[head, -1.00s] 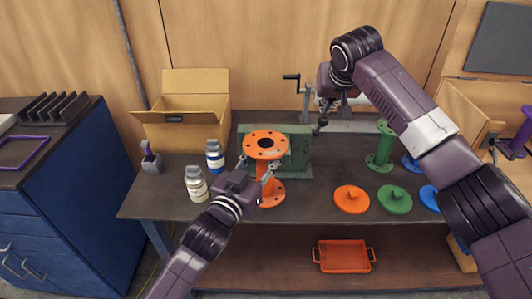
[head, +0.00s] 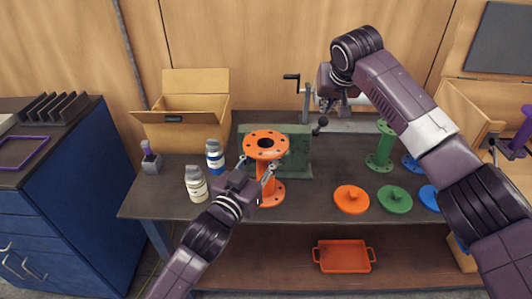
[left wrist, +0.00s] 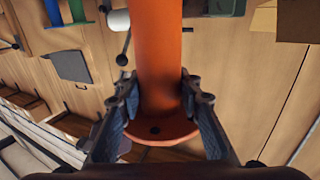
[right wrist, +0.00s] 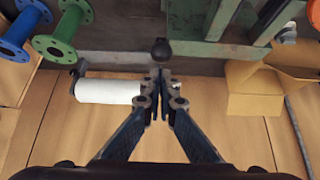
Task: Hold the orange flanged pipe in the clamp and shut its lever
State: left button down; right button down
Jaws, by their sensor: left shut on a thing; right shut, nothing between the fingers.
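The orange flanged pipe (head: 265,156) stands upright in front of the green clamp (head: 300,152) on the bench. My left gripper (head: 268,172) is shut on the pipe's shaft; the left wrist view shows the fingers on both sides of the orange shaft (left wrist: 160,50), above a flange. I cannot tell whether the clamp's jaws touch the pipe. A lever with a black ball knob (head: 323,121) sticks out at the clamp's right. My right gripper (head: 334,106) is shut and empty above the knob. In the right wrist view the knob (right wrist: 162,48) lies just beyond the closed fingertips (right wrist: 160,76).
Two bottles (head: 196,184) stand left of the pipe, near an open cardboard box (head: 185,131). An orange tray (head: 343,257) is on the lower shelf.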

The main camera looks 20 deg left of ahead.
pick_arm(q)
jog(key=shift+w+r, duration=0.1)
jog(key=shift+r, duration=0.05)
jog(key=shift+w+a+r, duration=0.1)
jog(key=shift+w+a, duration=0.15)
jog(key=shift+w, duration=0.5)
jog(key=shift+w+a+f, duration=0.1)
jog(key=shift+w+a, duration=0.1)
jog(key=shift+w, duration=0.55)
jog(key=shift+w+a+r, duration=0.1)
jog(key=shift+w+a, duration=0.15)
jog(key=shift+w, duration=0.65)
jog(key=shift+w+a, duration=0.25)
jog(key=shift+w, duration=0.65)
jog(key=shift+w+a, duration=0.3)
jog(key=shift+w, duration=0.65)
jog(key=shift+w+a, duration=0.25)
jog(key=shift+w, duration=0.65)
jog(key=shift+s+a, duration=0.1)
jog(key=shift+a, duration=0.1)
pick_arm(e)
jog(key=shift+s+f, duration=0.15)
jog(key=shift+f, duration=0.5)
